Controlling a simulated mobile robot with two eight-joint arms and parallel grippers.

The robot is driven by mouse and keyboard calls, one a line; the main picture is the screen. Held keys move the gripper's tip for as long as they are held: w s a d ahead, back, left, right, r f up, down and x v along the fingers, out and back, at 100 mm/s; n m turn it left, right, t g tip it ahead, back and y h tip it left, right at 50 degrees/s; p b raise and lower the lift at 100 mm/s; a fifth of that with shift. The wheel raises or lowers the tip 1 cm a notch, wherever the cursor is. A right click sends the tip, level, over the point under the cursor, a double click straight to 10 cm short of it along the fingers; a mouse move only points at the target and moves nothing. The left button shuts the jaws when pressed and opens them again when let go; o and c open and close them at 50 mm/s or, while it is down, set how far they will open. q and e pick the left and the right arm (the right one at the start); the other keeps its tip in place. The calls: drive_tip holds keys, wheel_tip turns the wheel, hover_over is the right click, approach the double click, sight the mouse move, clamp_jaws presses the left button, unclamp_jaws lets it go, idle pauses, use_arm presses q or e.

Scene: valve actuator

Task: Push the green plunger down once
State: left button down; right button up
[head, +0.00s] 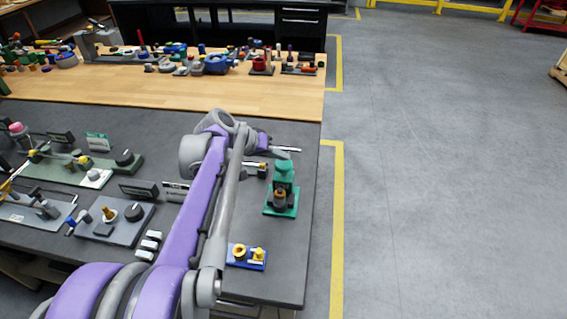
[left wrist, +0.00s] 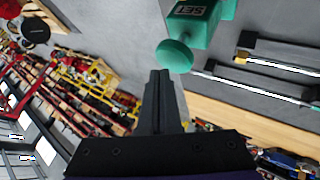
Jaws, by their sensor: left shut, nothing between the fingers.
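The green plunger device (head: 283,172) stands upright on a green base near the right edge of the dark table in the head view. In the left wrist view, its round green knob (left wrist: 174,55) is just beyond my fingertips, with the labelled green body (left wrist: 196,22) behind it. My left gripper (left wrist: 160,74) is shut and empty, its black fingers together beside the knob; I cannot tell whether they touch it. In the head view my left gripper (head: 266,141) is small and partly hidden by my purple arm, behind the device. My right gripper is not seen.
A blue base with yellow fittings (head: 246,256) lies in front of the device. Grey and green valve panels (head: 113,217) stand to the left of my arm. A wooden bench (head: 150,88) with several parts is behind. Open floor (head: 440,180) lies to the right.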

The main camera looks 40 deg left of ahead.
sight(280, 165)
use_arm(q)
drive_tip(key=shift+f+b, duration=0.65)
drive_tip(key=shift+f, duration=0.65)
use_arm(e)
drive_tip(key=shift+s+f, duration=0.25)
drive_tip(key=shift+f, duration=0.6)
use_arm(q)
drive_tip(key=shift+r, duration=0.1)
idle(0.3)
drive_tip(key=shift+r+p, duration=1.05)
drive_tip(key=shift+r, duration=0.4)
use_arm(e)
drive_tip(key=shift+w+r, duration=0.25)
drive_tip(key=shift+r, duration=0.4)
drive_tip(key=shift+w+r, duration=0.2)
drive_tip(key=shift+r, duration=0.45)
use_arm(q)
drive_tip(key=shift+r+p, duration=0.4)
drive_tip(key=shift+r, duration=0.25)
drive_tip(key=shift+w+r+p, duration=0.1)
drive_tip(key=shift+r+p, duration=1.1)
drive_tip(key=shift+r, duration=0.7)
drive_tip(key=shift+f, duration=0.1)
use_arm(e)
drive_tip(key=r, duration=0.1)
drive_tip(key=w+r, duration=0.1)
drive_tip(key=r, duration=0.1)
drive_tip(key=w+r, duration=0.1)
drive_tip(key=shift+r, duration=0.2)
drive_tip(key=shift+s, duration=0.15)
